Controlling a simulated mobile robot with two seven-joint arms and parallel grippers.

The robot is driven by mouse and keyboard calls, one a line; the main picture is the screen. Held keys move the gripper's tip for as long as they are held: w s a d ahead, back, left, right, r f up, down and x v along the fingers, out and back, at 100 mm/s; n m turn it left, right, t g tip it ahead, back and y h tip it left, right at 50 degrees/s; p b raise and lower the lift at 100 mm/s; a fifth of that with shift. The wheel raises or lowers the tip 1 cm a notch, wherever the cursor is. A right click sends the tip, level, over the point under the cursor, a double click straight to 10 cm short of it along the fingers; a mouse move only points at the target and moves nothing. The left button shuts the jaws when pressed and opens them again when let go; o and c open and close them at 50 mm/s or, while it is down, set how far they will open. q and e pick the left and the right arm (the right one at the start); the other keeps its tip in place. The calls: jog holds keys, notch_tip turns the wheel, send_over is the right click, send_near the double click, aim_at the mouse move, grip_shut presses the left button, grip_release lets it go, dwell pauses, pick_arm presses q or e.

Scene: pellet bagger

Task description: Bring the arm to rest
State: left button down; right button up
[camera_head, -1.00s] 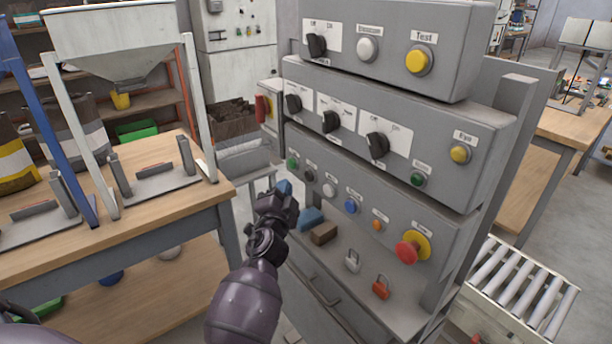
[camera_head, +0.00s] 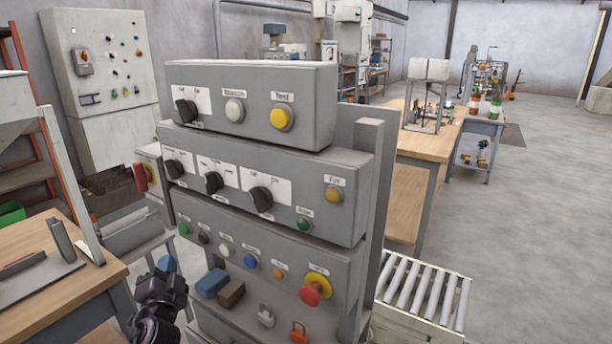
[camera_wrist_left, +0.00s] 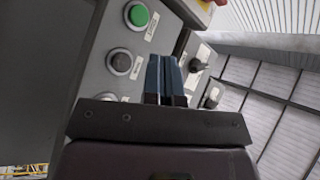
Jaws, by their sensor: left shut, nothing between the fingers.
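My left gripper (camera_head: 167,265) is at the lower left of the head view, beside the left edge of the grey control panel (camera_head: 350,200). Its blue fingers are shut with nothing between them, just below the green button (camera_head: 184,229) as seen there. In the left wrist view the two blue fingers (camera_wrist_left: 165,78) lie side by side. The panel's green button (camera_wrist_left: 138,15) and a dark button (camera_wrist_left: 121,62) show beyond them, to the left. I cannot tell the exact gap to the panel. My right gripper is not in view.
A blue block (camera_head: 212,283), a brown block (camera_head: 231,294) and padlocks (camera_head: 266,316) are on the panel's lower ledge. A red emergency stop (camera_head: 312,292) sticks out. A wooden bench (camera_head: 60,240) stands left, a roller conveyor (camera_head: 425,295) right. Open floor (camera_head: 540,220) lies at far right.

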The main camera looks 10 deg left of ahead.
pick_arm(q)
jog(key=s+d+f+n+g+h, duration=0.4)
jog(key=s+d+f+n+h, duration=0.2)
jog(key=s+d+f, duration=0.45)
jog(key=s+d+f+g+h, duration=0.1)
jog(key=s+f+g, duration=0.2)
jog(key=s+f, duration=1)
jog(key=s, duration=0.4)
jog(key=shift+g+h, duration=0.3)
jog(key=shift+g, duration=0.1)
jog(key=shift+w+d, duration=0.15)
